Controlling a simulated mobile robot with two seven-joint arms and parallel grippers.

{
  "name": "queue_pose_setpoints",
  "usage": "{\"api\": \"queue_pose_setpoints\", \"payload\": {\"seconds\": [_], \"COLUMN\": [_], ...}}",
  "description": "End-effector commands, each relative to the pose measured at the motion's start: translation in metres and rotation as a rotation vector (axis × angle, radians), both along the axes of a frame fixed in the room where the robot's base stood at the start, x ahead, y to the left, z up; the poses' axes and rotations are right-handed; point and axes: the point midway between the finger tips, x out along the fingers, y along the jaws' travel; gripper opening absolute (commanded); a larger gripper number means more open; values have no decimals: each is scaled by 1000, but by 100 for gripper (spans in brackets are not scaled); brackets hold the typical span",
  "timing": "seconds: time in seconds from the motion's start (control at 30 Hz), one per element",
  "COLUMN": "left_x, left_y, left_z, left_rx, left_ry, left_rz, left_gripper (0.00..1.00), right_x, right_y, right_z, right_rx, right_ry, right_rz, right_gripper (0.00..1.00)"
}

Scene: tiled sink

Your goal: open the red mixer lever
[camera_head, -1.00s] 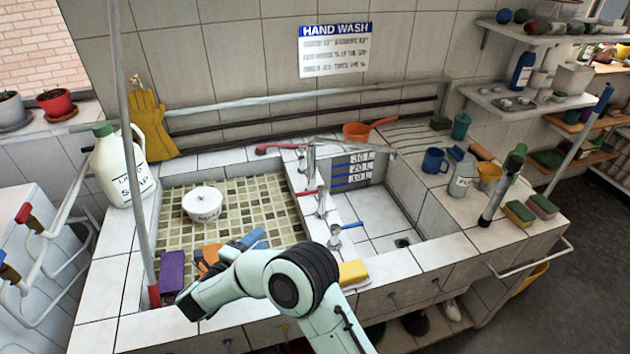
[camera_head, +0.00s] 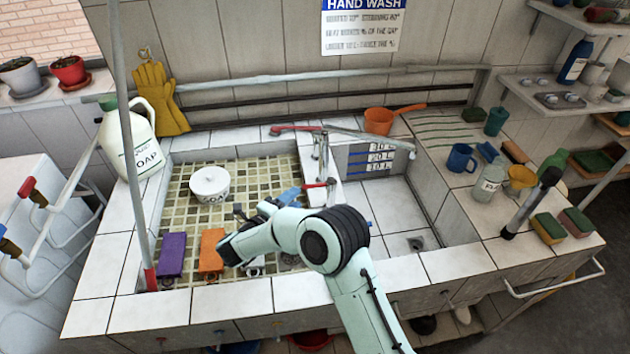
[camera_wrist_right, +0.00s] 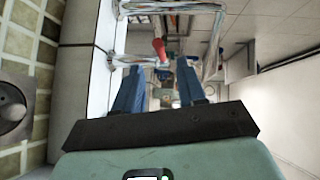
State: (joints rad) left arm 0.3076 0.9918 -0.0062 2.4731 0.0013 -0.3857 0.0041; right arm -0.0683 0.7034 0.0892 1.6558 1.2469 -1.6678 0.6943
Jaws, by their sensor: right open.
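A chrome faucet (camera_head: 322,155) stands on the divider between the two basins. A short red lever (camera_head: 320,184) sits low on it, and a longer red-ended lever (camera_head: 292,129) lies higher, at the back. I cannot tell for certain which is the mixer lever. My right gripper (camera_head: 288,196) is open over the left basin, just left of the short red lever and apart from it. In the right wrist view, my blue fingers (camera_wrist_right: 160,76) stand apart with nothing between them, and a red handle (camera_wrist_right: 158,48) shows beyond their tips. My left gripper is out of view.
The tiled left basin holds a white pot (camera_head: 210,185), a purple block (camera_head: 171,254) and an orange block (camera_head: 211,249). A soap jug (camera_head: 122,145) stands at left. The right basin (camera_head: 385,205) looks clear. An orange dipper (camera_head: 379,120) sits behind.

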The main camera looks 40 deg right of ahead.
Motion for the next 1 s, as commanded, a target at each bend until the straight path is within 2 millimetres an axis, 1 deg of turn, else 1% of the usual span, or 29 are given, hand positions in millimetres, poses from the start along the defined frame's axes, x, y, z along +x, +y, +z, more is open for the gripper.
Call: {"api": "queue_pose_setpoints", "payload": {"seconds": [0.03,0.2,0.4,0.5,0.6,0.9,0.93,0.97,1.0], "left_x": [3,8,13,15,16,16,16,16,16], "left_y": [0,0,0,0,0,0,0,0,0], "left_z": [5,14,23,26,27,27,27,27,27], "left_rx": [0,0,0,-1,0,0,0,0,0], "left_ry": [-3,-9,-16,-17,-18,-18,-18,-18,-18], "left_rz": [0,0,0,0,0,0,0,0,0], "left_gripper": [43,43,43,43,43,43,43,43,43], "right_x": [3,13,23,25,27,27,27,27,27], "right_y": [-13,-48,-80,-89,-95,-97,-97,-97,-97], "right_z": [0,-4,-9,-11,-12,-13,-13,-14,-13], "right_rx": [-1,-1,0,0,0,0,0,0,0], "right_ry": [1,0,-1,-1,-1,0,0,0,0], "right_rz": [-6,-5,-3,-2,-1,-1,-1,-1,-1], "right_gripper": [40,40,40,40,40,40,34,24,11]}}
